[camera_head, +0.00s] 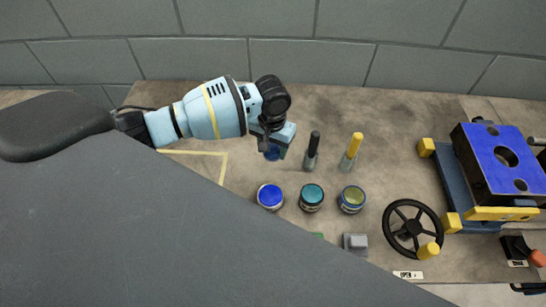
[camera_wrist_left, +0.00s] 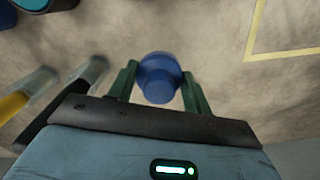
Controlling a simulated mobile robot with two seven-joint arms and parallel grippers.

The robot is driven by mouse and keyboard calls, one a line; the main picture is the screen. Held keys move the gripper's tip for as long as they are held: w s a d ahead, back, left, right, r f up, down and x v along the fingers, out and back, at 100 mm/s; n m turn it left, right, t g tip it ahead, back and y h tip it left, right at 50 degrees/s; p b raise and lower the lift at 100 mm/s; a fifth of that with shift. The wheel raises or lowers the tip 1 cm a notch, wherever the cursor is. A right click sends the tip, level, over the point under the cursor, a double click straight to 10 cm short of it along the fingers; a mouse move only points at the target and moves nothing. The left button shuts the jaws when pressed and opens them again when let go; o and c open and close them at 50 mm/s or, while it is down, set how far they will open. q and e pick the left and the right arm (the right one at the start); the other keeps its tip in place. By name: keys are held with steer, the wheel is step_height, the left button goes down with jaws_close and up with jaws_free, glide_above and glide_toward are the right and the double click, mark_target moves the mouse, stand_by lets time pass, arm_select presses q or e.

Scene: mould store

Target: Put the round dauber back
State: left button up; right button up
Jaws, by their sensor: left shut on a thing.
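My left gripper (camera_head: 274,140) reaches over the bench from the left, beside the two upright handles. In the left wrist view its green fingers (camera_wrist_left: 160,88) are shut on a round blue piece, the round dauber (camera_wrist_left: 160,78). The dauber also shows in the head view as a small dark blue shape (camera_head: 272,153) under the jaws. Its lower end is hidden, so I cannot tell whether it touches anything. A black handle (camera_head: 314,142) and a yellow handle (camera_head: 355,145) stand in clear holders to its right. My right gripper is out of view.
Blue (camera_head: 270,196), teal (camera_head: 312,197) and olive (camera_head: 351,199) pots stand in front of the holders. A black handwheel (camera_head: 412,228) and a blue-faced mould block (camera_head: 490,150) are at the right. A yellow outline (camera_head: 222,168) marks clear bench at left. A wall rises behind.

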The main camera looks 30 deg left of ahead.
mark_target(272, 164)
arm_select(q)
step_height(272, 164, down, 5)
steer(key=shift+r+b, duration=0.15)
steer(key=shift+b, duration=0.25)
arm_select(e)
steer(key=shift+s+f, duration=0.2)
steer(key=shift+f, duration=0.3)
arm_select(q)
steer(key=o, duration=1.1)
steer(key=shift+f, duration=0.2)
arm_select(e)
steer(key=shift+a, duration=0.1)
arm_select(q)
step_height(272, 164, up, 12)
steer(key=shift+r+p, duration=0.15)
steer(key=shift+p, duration=0.8)
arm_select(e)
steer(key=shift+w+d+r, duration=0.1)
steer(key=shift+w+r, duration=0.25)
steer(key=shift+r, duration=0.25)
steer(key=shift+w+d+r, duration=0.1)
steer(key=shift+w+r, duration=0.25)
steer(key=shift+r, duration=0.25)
